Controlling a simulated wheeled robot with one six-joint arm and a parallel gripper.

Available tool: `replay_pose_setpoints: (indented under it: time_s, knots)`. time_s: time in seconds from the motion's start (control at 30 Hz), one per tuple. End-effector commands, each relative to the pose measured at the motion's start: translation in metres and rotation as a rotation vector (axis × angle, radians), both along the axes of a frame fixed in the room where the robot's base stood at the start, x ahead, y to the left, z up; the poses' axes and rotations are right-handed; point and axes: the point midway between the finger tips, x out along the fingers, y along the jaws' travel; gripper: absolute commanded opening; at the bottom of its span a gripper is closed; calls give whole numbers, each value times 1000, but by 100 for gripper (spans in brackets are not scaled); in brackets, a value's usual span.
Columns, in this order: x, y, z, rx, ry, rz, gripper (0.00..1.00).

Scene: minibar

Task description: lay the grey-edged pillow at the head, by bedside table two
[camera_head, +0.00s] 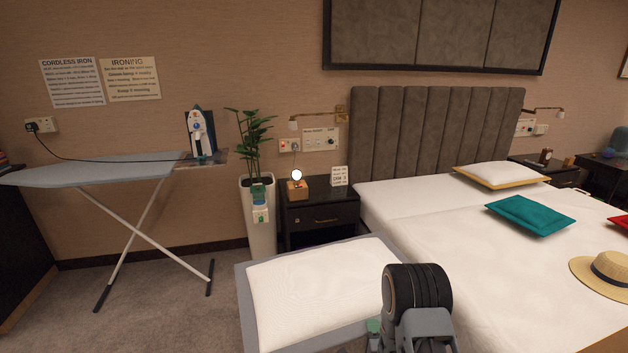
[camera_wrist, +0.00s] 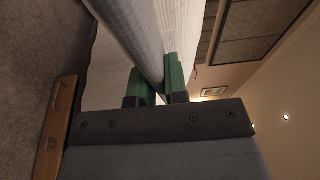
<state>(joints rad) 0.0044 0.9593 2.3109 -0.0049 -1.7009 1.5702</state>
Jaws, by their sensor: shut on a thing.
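The grey-edged pillow (camera_head: 315,285) is white with a grey border. In the head view it is in front of the near bedside table (camera_head: 320,215), at the left side of the bed (camera_head: 430,225). My gripper (camera_head: 373,332) is at its near right edge, partly behind my arm. In the wrist view, my gripper's green fingers (camera_wrist: 158,86) are shut on the edge of the pillow (camera_wrist: 130,25). Another bedside table (camera_head: 545,172) stands beyond the bed; I cannot tell which table is number two.
A yellow-edged pillow (camera_head: 500,175) lies at the far side of the bed's head. A teal cushion (camera_head: 530,214) and a straw hat (camera_head: 603,272) lie on the bed. The near side of the bed's head is bare. A potted plant (camera_head: 252,150) and ironing board (camera_head: 100,172) stand left.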

Motion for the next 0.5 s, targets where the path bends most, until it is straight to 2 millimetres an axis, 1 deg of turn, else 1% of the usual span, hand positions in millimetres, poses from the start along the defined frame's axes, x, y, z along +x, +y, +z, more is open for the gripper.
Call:
replay_pose_setpoints:
  time_s: [0.03,0.1,0.3,0.4,0.5]
  knots:
    - [-2,0,33,1,-4,0,0]
    - [-4,0,52,1,-4,0,0]
    - [-11,0,99,1,-4,0,0]
    - [-14,0,116,1,-4,0,0]
    - [-16,0,129,1,-4,-1,0]
